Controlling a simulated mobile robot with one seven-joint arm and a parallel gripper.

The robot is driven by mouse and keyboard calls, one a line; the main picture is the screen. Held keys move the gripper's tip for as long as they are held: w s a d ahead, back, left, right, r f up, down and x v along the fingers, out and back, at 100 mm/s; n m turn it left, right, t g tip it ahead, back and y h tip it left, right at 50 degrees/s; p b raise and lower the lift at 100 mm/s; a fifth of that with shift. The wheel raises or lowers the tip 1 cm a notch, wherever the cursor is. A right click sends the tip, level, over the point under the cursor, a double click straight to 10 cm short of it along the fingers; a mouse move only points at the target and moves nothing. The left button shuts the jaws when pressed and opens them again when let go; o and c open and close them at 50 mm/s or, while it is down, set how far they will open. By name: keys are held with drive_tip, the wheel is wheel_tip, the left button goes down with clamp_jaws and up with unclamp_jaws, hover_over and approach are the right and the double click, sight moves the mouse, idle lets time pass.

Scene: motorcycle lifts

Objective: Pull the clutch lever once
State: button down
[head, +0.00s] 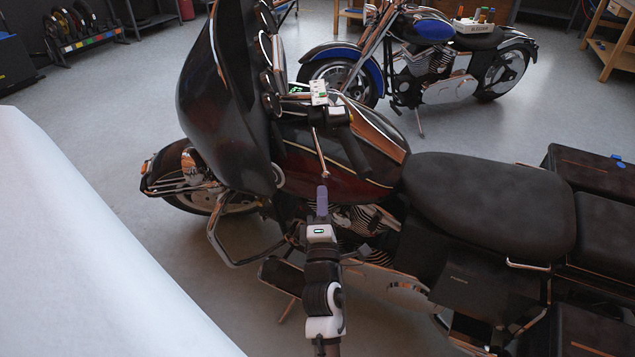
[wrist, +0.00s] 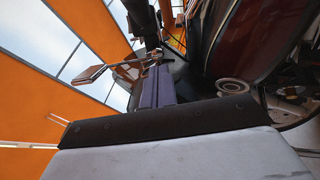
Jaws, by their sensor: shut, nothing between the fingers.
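The clutch lever (head: 321,156) is a thin silver bar in front of the black left handlebar grip (head: 354,153) on the dark red and black motorcycle. It slants down toward the viewer and ends in a small rounded tip. My gripper (head: 322,188) is shut and empty, its purple fingers pointing up just below the lever's tip. The head view does not settle whether they touch. In the wrist view my gripper's purple fingers (wrist: 157,80) are together, with chrome and dark handlebar parts just beyond them. I cannot clearly pick out the lever there.
The large fairing (head: 228,85) stands left of the lever, and the dark red tank (head: 335,170) lies behind it. The seat (head: 490,195) is to the right. A white surface (head: 75,240) fills the lower left. A blue motorcycle (head: 430,55) stands farther back across open floor.

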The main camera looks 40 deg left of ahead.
drive_tip(key=v, duration=0.4)
drive_tip(key=shift+w+d, duration=0.15)
drive_tip(key=shift+d, duration=0.35)
